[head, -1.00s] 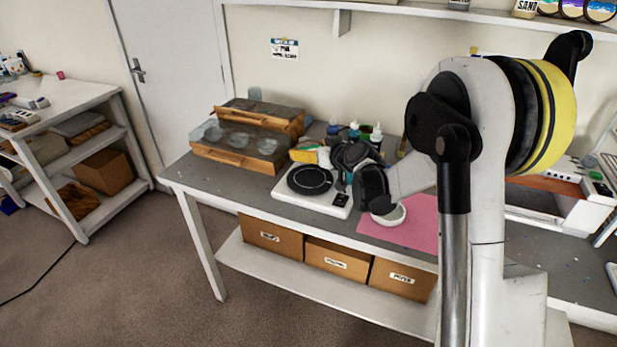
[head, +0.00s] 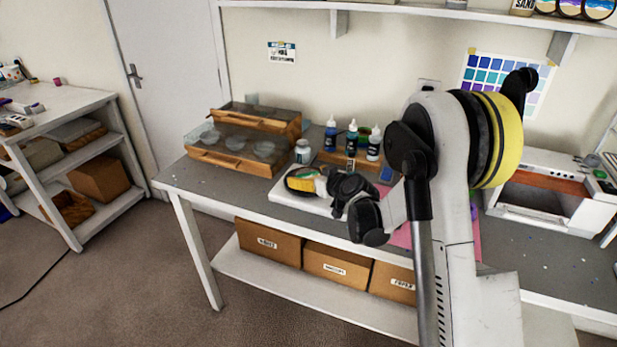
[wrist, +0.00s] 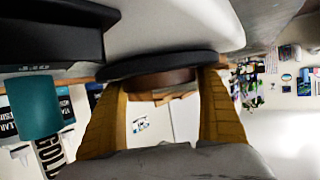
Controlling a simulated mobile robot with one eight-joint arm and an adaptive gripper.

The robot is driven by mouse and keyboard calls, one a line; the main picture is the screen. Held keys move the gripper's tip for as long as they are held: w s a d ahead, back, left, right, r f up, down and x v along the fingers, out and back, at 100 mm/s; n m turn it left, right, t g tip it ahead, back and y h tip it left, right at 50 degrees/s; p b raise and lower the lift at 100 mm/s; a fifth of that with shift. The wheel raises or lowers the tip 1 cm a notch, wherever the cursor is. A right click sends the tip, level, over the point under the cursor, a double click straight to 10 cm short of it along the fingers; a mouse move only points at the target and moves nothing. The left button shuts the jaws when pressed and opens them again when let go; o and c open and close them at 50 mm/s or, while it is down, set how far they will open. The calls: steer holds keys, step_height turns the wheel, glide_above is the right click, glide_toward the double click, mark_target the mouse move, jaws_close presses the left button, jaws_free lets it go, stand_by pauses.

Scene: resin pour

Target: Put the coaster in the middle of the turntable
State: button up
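The turntable is a white base (head: 283,198) with a black round platter (wrist: 150,64), on the left part of the grey workbench. My gripper (head: 312,186) is low over the platter, its yellow fingers pointing left in the head view. In the wrist view the fingers (wrist: 163,90) stand either side of a brown round piece, which looks like the coaster (wrist: 160,79). It lies flat and close against the platter; I cannot tell if it touches. My wrist hides the right side of the turntable in the head view.
A glass-topped wooden case (head: 240,140) stands behind left. Dropper bottles (head: 352,140) in a wooden holder and a small jar (head: 302,151) stand just behind the turntable. A pink mat (head: 402,238) lies right, partly behind my arm. A white machine (head: 553,190) stands farther right.

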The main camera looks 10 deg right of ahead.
steer(key=shift+o, duration=0.7)
steer(key=shift+r, duration=0.25)
steer(key=p+v, duration=0.3)
steer(key=v, duration=0.8)
steer(key=shift+s+d+r, duration=0.15)
steer(key=shift+s+r, duration=0.05)
steer(key=shift+s, duration=0.1)
steer(key=s+a+r+g, duration=0.1)
steer(key=s+a+r, duration=0.15)
steer(key=s, duration=0.25)
steer(key=s+a+r+m+g+h, duration=0.1)
steer(key=s+r, duration=0.2)
steer(key=s, duration=0.1)
steer(key=s+a+r+g, duration=0.1)
steer(key=s+a+r, duration=0.1)
steer(key=s, duration=0.3)
steer(key=s+d+m+g+h, duration=0.1)
steer(key=s+m+g+h, duration=0.1)
steer(key=s, duration=1.5)
steer(key=shift+s+d+r+m+g+h, duration=0.2)
steer(key=shift+s+d+m+g+h, duration=0.15)
steer(key=shift+g+h, duration=0.2)
